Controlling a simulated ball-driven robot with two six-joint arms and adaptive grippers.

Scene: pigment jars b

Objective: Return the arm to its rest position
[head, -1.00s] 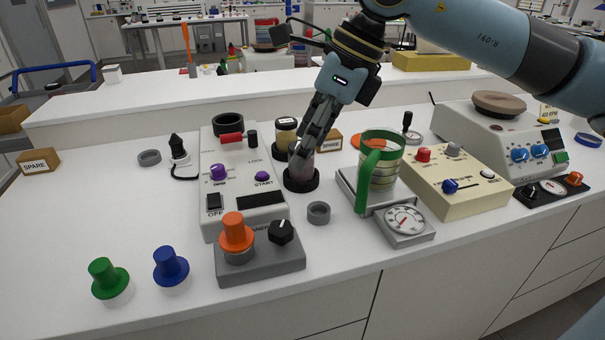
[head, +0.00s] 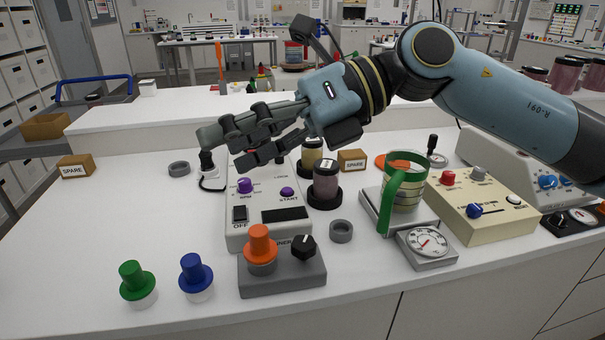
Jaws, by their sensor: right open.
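My right gripper (head: 222,148) shows in the head view, raised above the white control box (head: 240,228). Its fingers point left and it is open and empty. My right arm (head: 500,95) comes in from the right edge. A jar with a dark lid and purple-pink contents (head: 326,182) stands upright in a black round holder, apart from the gripper. A jar with yellowish contents (head: 312,152) stands just behind it. My left gripper is not in view.
A scale with a green-handled jug (head: 391,208) stands right of the jars, beside a cream control box (head: 485,222). Orange (head: 259,245), blue (head: 195,272) and green (head: 134,280) knobs are at the front. The left side of the bench is mostly clear.

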